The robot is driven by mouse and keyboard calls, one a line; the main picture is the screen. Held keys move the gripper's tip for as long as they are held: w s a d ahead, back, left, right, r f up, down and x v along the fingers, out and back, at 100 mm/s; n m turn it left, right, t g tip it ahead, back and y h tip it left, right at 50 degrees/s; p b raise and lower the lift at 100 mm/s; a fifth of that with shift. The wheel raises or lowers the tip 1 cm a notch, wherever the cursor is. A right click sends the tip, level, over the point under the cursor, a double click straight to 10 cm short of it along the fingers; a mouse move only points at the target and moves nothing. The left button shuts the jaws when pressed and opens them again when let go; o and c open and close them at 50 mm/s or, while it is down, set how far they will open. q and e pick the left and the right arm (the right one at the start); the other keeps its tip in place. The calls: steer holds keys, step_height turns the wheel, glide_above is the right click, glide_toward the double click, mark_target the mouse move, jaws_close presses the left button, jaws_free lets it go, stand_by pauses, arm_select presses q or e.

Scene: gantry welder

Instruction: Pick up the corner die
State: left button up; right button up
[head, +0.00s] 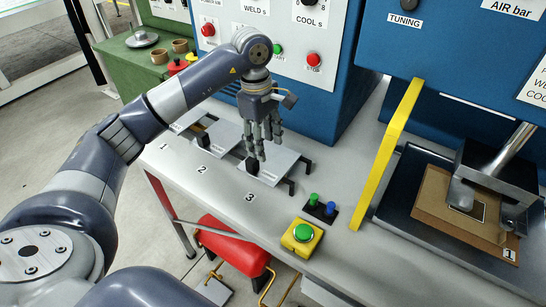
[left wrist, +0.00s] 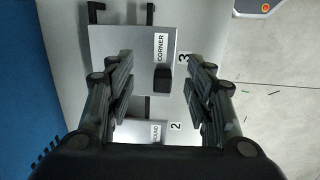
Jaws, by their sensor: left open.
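The corner die is a light grey plate (head: 283,166) beside the number 3 on the bench, with a black knob at its front edge. In the left wrist view the plate (left wrist: 130,50) bears the label CORNER, and its black knob (left wrist: 163,79) shows between my fingers. My left gripper (head: 262,149) is above the die, pointing down, with its fingers apart. In the left wrist view my left gripper (left wrist: 158,68) is open and empty, with a finger on each side of the knob in the picture. The exact height gap is unclear. My right gripper is not in view.
Die plate 2 (head: 214,145), labelled ROUND in part, lies beside the corner die. Blue welder cabinets stand behind. A yellow bar (head: 388,150) rises to the right. A yellow box with a green button (head: 302,236) and a red stool (head: 232,243) are in front.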

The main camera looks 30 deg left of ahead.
mark_target(256, 161)
arm_select(q)
steer(key=a+y, duration=0.1)
steer(key=a, duration=0.1)
steer(key=shift+a, duration=0.3)
steer(key=f, duration=0.1)
steer(key=f+p, duration=0.1)
steer(key=f, duration=0.1)
steer(key=shift+s+f+p, duration=0.2)
steer(key=shift+f+p, duration=0.1)
steer(key=shift+f, duration=0.6)
steer(key=shift+f+p, duration=0.35)
steer(key=shift+p, duration=0.2)
step_height(256, 161, down, 3)
steer(key=shift+f+p, duration=0.2)
steer(key=shift+p, duration=0.8)
steer(key=shift+w+f, duration=0.1)
steer(key=shift+f, duration=0.4)
jaws_close()
steer(key=shift+r, duration=0.1)
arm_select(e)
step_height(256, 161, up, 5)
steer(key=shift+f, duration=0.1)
